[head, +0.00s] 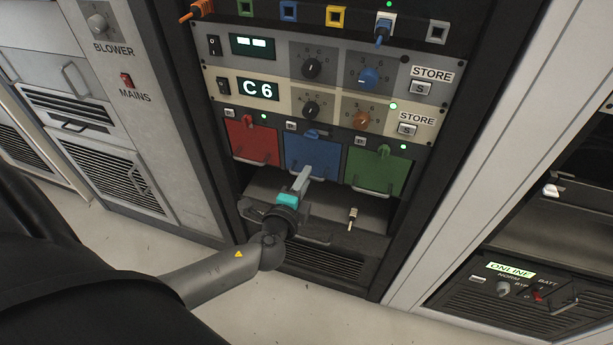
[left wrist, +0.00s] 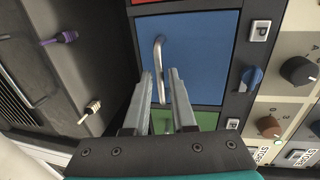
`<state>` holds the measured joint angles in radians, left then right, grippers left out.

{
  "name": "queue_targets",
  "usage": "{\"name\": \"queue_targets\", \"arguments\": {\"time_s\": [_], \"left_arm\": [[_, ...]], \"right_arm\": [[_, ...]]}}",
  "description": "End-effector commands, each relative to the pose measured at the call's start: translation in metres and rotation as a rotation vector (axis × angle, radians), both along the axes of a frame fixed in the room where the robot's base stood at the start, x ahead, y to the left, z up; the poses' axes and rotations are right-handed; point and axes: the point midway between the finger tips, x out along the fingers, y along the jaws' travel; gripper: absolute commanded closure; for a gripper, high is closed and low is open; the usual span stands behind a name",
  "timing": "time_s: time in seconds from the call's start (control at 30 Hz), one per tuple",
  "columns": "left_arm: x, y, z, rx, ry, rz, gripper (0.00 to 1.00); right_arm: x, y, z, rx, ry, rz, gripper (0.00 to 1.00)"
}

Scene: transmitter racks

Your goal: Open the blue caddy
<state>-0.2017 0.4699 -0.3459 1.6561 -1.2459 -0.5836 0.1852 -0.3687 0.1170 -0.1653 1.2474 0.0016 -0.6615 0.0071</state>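The blue caddy (head: 312,153) sits in the rack between a red and a green one. Its front looks flush with its neighbours. In the left wrist view the blue front (left wrist: 200,50) fills the upper middle, with a pale bar handle (left wrist: 159,45). A blue knob (head: 311,134) is just above it; it also shows in the left wrist view (left wrist: 252,77). My left gripper (head: 304,172) is at the caddy's lower edge. In the left wrist view its fingers (left wrist: 160,74) are apart, one on each side of the handle, with gaps visible. My right gripper is not in view.
The red caddy (head: 252,141) and green caddy (head: 377,170) flank it closely. Below is a dark shelf (head: 262,187) with a pale plug (head: 352,214); a purple plug (left wrist: 65,37) also shows in the left wrist view. Control panels (head: 335,68) are above. Open floor lies in front.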

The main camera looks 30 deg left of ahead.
Motion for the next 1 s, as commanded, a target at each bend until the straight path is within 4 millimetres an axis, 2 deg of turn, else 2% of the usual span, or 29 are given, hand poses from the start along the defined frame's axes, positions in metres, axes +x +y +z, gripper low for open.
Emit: {"name": "queue_targets", "arguments": {"time_s": [0.2, 0.5, 0.73, 1.0], "left_arm": [[0.0131, 0.0032, -0.003, 0.0, 0.0, 0.0, 0.76], [0.0144, 0.0035, -0.003, 0.0, 0.001, 0.0, 0.76], [0.0142, 0.0034, -0.003, -0.001, 0.001, 0.0, 1.0], [0.014, 0.0033, -0.0032, -0.001, 0.001, 0.0, 1.0]], "right_arm": [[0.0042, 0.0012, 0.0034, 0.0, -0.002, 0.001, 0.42], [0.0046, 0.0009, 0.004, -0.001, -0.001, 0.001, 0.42], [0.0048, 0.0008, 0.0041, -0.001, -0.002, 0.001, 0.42], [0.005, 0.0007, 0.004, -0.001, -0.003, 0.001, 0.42]]}}
